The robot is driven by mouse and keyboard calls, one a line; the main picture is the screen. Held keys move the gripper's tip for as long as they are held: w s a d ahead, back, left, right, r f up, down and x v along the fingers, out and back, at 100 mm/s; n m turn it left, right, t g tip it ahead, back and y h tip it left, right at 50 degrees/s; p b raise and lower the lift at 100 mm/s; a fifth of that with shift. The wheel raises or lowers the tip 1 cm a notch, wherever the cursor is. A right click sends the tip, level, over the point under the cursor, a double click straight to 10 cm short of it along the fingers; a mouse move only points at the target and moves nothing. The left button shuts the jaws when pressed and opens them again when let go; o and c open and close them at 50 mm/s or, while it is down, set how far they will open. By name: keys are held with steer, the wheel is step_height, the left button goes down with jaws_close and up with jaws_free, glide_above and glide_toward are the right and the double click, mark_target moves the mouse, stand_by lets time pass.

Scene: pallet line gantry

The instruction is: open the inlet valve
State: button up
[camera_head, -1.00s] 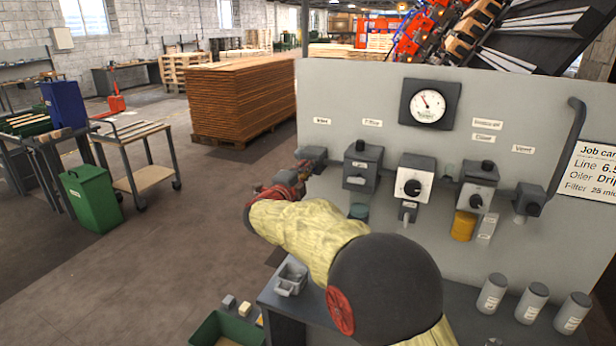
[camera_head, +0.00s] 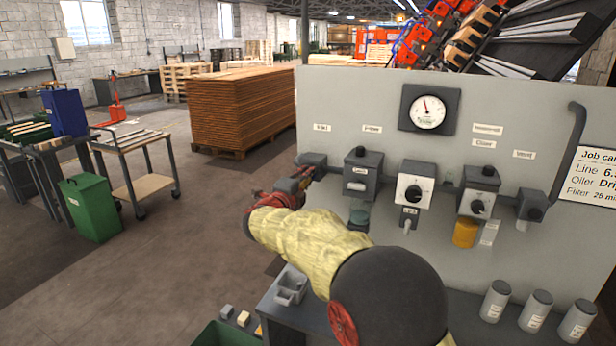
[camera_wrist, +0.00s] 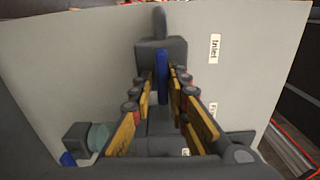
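The inlet valve (camera_head: 311,160) is a dark grey block at the left end of the pipe row on the grey panel. In the wrist view its grey body (camera_wrist: 178,49) carries a blue lever (camera_wrist: 162,80), beside the "Inlet" label (camera_wrist: 214,48). My gripper (camera_wrist: 163,78) is open, with its orange-padded fingers on either side of the lever. Narrow gaps seem to show between pads and lever, but contact is hard to judge. In the head view my gripper (camera_head: 300,177) is at the valve, its fingers partly hidden by my wrist.
A pressure gauge (camera_head: 427,109) sits high on the panel (camera_head: 345,90). Bottles (camera_head: 535,312) stand on the bench below.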

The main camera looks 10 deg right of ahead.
steer(key=shift+o, duration=1.2)
steer(key=shift+r, duration=0.1)
steer(key=v, duration=1.2)
